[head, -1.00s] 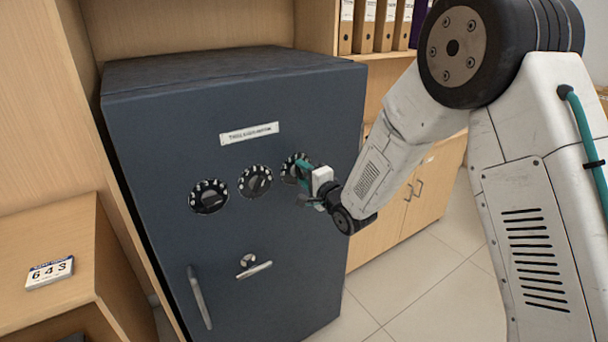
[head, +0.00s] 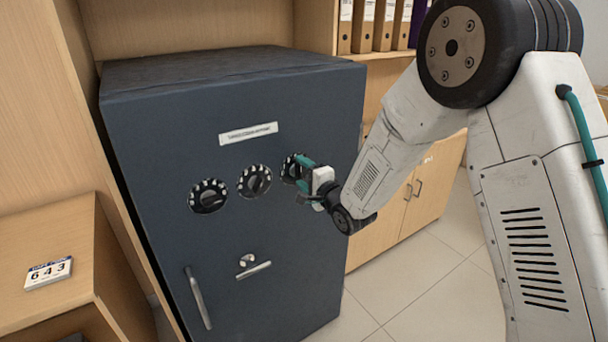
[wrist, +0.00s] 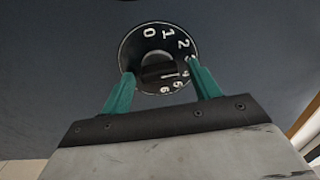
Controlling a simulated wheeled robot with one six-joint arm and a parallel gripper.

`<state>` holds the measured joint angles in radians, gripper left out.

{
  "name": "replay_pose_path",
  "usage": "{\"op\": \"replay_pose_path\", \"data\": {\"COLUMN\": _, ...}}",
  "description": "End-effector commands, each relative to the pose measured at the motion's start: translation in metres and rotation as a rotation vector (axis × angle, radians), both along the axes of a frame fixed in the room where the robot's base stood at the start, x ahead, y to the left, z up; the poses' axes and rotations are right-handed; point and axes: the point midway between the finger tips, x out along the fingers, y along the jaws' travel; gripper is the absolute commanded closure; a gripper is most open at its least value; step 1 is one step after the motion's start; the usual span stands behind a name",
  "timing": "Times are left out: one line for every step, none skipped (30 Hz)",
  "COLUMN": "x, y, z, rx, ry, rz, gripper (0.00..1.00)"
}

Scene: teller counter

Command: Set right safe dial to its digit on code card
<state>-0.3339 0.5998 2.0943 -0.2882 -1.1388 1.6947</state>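The right safe dial (wrist: 158,40) is a black disc with white digits and a dark raised knob (wrist: 157,72). In the head view the right dial (head: 288,167) is partly covered by my gripper (head: 299,171). In the wrist view my gripper (wrist: 160,76) has one teal finger on each side of the knob, with small gaps showing, so it looks open. The knob's bar lies about level in that view. Digits 0, 1 and 2 are clear; the right finger partly covers those after 2. The code card (head: 48,272) reads 6 4 3.
The middle dial (head: 254,181) and left dial (head: 208,196) sit to the left on the dark safe (head: 150,120). A lever handle (head: 198,298) and a small keyhole fitting (head: 247,260) are below. Binders (head: 383,25) stand on a shelf behind. Floor to the right is clear.

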Motion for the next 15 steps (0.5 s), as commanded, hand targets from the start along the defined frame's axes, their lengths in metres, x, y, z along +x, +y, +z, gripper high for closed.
{"op": "replay_pose_path", "data": {"x": 0.0, "y": 0.0, "z": 0.0, "rx": 0.0, "ry": 0.0, "rz": 0.0, "gripper": 0.38}}
{"op": "replay_pose_path", "data": {"x": 0.0, "y": 0.0, "z": 0.0, "rx": 0.0, "ry": 0.0, "rz": 0.001, "gripper": 0.38}}
{"op": "replay_pose_path", "data": {"x": -0.001, "y": 0.0, "z": 0.0, "rx": 0.0, "ry": 0.0, "rz": 0.001, "gripper": 0.38}}
{"op": "replay_pose_path", "data": {"x": -0.002, "y": -0.001, "z": 0.0, "rx": 0.0, "ry": 0.0, "rz": 0.0, "gripper": 0.38}}
{"op": "replay_pose_path", "data": {"x": -0.003, "y": -0.002, "z": 0.0, "rx": 0.0, "ry": 0.0, "rz": 0.0, "gripper": 0.38}}
{"op": "replay_pose_path", "data": {"x": -0.007, "y": -0.004, "z": 0.0, "rx": 0.0, "ry": 0.0, "rz": 0.0, "gripper": 0.38}}
{"op": "replay_pose_path", "data": {"x": -0.01, "y": -0.006, "z": 0.0, "rx": -0.001, "ry": 0.001, "rz": 0.0, "gripper": 0.38}}
{"op": "replay_pose_path", "data": {"x": -0.013, "y": -0.009, "z": 0.001, "rx": -0.001, "ry": 0.001, "rz": 0.0, "gripper": 0.38}}
{"op": "replay_pose_path", "data": {"x": -0.019, "y": -0.013, "z": 0.001, "rx": 0.0, "ry": 0.0, "rz": -0.001, "gripper": 0.38}}
{"op": "replay_pose_path", "data": {"x": -0.024, "y": -0.016, "z": 0.0, "rx": -0.001, "ry": 0.001, "rz": -0.001, "gripper": 0.38}}
{"op": "replay_pose_path", "data": {"x": -0.028, "y": -0.02, "z": 0.0, "rx": -0.001, "ry": 0.001, "rz": -0.001, "gripper": 0.38}}
{"op": "replay_pose_path", "data": {"x": -0.034, "y": -0.024, "z": 0.0, "rx": -0.001, "ry": 0.001, "rz": -0.001, "gripper": 0.38}}
{"op": "replay_pose_path", "data": {"x": -0.038, "y": -0.027, "z": 0.001, "rx": 0.0, "ry": 0.0, "rz": -0.001, "gripper": 0.38}}
{"op": "replay_pose_path", "data": {"x": -0.043, "y": -0.03, "z": 0.0, "rx": -0.001, "ry": 0.001, "rz": -0.001, "gripper": 0.38}}
{"op": "replay_pose_path", "data": {"x": -0.047, "y": -0.033, "z": 0.0, "rx": -0.001, "ry": 0.001, "rz": -0.001, "gripper": 0.38}}
